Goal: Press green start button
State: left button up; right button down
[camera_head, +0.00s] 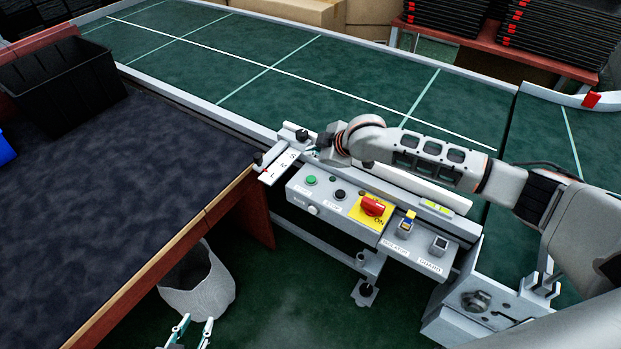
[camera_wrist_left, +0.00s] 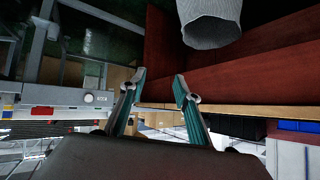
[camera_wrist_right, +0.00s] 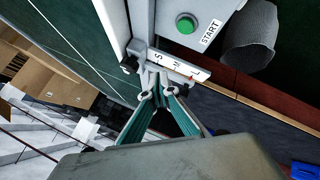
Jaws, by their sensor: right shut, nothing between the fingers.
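The green start button (camera_head: 311,180) is at the left end of the grey control box (camera_head: 330,213). In the right wrist view the button (camera_wrist_right: 186,25) sits beside a label reading START (camera_wrist_right: 211,32). My right gripper (camera_wrist_right: 160,88) is shut and empty, its fingertips close to a white scale plate (camera_wrist_right: 180,66) and apart from the button. In the head view the right gripper (camera_head: 318,153) is above the conveyor edge, just beyond the button. My left gripper (camera_head: 190,332) is open and empty, low at the bottom; its spread fingers show in the left wrist view (camera_wrist_left: 160,80).
A red knob (camera_head: 373,206) on a yellow plate and other switches share the box. The green conveyor (camera_head: 270,60) runs behind. A dark-topped table (camera_head: 110,180) with a black bin (camera_head: 62,85) stands left. A whitish basket (camera_head: 198,285) is under it.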

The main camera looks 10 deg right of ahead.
send_over(312, 180)
notch_tip(312, 180, down, 6)
jog(key=shift+f, duration=0.25)
jog(key=shift+f+b, duration=0.6)
jog(key=shift+f, duration=0.3)
pick_arm(q)
jog(key=shift+w+d+r+t+h, duration=0.3)
jog(key=shift+w+d+r, duration=0.25)
jog(key=shift+w+d, duration=0.15)
jog(key=shift+s+a+f, duration=0.15)
jog(key=shift+s+f, duration=0.05)
jog(key=shift+f, duration=0.1)
pick_arm(e)
jog(key=shift+s+f, duration=0.1)
jog(key=shift+f, duration=0.05)
pick_arm(q)
jog(key=shift+r, duration=0.1)
pick_arm(e)
jog(key=shift+f, duration=0.3)
